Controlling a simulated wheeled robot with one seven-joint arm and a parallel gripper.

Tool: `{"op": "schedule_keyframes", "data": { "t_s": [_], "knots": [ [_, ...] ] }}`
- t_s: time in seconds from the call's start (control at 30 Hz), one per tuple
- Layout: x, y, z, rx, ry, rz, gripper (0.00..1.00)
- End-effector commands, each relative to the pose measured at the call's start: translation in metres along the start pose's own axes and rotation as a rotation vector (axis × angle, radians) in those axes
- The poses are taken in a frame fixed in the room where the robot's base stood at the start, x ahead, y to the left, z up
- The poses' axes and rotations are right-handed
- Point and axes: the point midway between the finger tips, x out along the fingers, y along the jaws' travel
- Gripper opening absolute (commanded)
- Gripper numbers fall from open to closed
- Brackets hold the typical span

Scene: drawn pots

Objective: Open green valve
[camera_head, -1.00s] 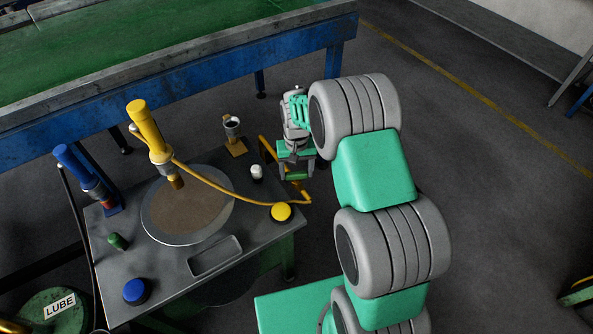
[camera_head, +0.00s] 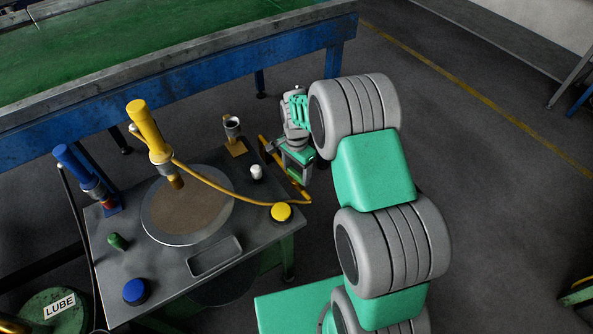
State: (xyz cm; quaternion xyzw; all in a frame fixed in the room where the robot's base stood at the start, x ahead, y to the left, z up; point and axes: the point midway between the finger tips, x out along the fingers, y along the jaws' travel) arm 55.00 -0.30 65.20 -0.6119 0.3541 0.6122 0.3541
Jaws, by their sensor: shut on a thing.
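My gripper (camera_head: 297,165) is at the right edge of the grey worktable, beside the yellow pipe (camera_head: 267,144) that runs along that edge. How far the valve is turned cannot be seen.
The worktable (camera_head: 215,259) holds a round plate, a yellow-handled tool (camera_head: 150,130), a blue-handled tool (camera_head: 78,168), a green knob (camera_head: 117,241), a blue button (camera_head: 135,291), a yellow button (camera_head: 281,212) and a white knob (camera_head: 256,172). Open floor lies to the right.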

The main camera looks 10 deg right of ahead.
Motion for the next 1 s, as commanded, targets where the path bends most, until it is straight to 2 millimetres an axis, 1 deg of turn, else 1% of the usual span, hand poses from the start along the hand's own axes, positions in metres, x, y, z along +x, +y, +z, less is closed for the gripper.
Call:
{"op": "schedule_keyframes", "data": {
  "t_s": [0.2, 0.4, 0.93, 0.97, 1.0],
  "knots": [
    [-0.0003, -0.0004, 0.0007, 0.128, -0.001, 0.000, 0.28],
    [-0.0003, -0.0004, 0.0007, 0.196, -0.001, 0.000, 0.28],
    [-0.0004, -0.0005, 0.0007, 0.222, -0.001, -0.001, 0.28],
    [-0.0004, -0.0005, 0.0008, 0.222, -0.001, 0.000, 0.69],
    [-0.0004, -0.0005, 0.0007, 0.222, -0.001, 0.000, 0.72]
  ]
}}
